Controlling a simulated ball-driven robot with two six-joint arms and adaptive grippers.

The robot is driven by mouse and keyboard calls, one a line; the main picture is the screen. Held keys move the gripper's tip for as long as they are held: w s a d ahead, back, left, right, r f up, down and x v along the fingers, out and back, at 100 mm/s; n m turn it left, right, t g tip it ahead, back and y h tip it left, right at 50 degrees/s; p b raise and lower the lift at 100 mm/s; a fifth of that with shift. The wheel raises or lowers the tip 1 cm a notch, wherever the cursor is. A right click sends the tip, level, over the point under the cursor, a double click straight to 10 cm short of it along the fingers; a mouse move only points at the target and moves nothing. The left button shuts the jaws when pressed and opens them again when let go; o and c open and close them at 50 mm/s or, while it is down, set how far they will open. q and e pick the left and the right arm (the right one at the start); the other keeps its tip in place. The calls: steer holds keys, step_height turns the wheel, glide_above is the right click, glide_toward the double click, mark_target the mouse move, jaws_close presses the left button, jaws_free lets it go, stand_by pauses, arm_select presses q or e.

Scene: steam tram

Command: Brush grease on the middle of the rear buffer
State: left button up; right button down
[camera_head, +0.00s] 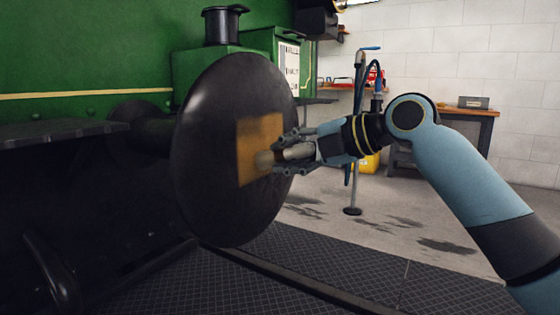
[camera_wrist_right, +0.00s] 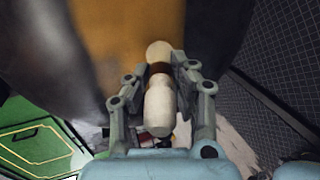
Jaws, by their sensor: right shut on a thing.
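The rear buffer (camera_head: 225,100) is a large dark round disc on the green steam tram, left of centre in the head view. An orange-brown square patch (camera_head: 252,135) covers the middle of its face; it also shows in the right wrist view (camera_wrist_right: 125,40). My right gripper (camera_head: 284,153) is in front of the patch, shut on a brush with a pale handle (camera_wrist_right: 160,105). The brush's rounded tip (camera_head: 264,160) points at the patch and overlaps its lower part. I cannot tell whether it touches. My left gripper is not in view.
A wooden workbench (camera_head: 470,113) stands by the white wall. A dark rail (camera_head: 300,283) crosses the patterned floor below the buffer. Grey floor right of the buffer is mostly clear, with dark stains.

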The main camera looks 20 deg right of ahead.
steer(key=shift+w+d, duration=0.4)
steer(key=shift+d, duration=0.15)
steer(key=shift+w+d+r+b, duration=1)
steer(key=shift+w+d+b, duration=0.35)
steer(key=shift+w+d, duration=1.3)
steer(key=shift+s+a+r+p, duration=0.95)
steer(key=shift+s+a+p, duration=1.2)
steer(key=shift+s+a, duration=3.2)
arm_select(q)
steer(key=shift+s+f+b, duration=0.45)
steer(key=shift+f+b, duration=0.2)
steer(key=shift+b, duration=0.7)
arm_select(e)
steer(key=w+d, duration=0.8)
steer(key=shift+d+f, duration=0.2)
steer(key=shift+d, duration=0.1)
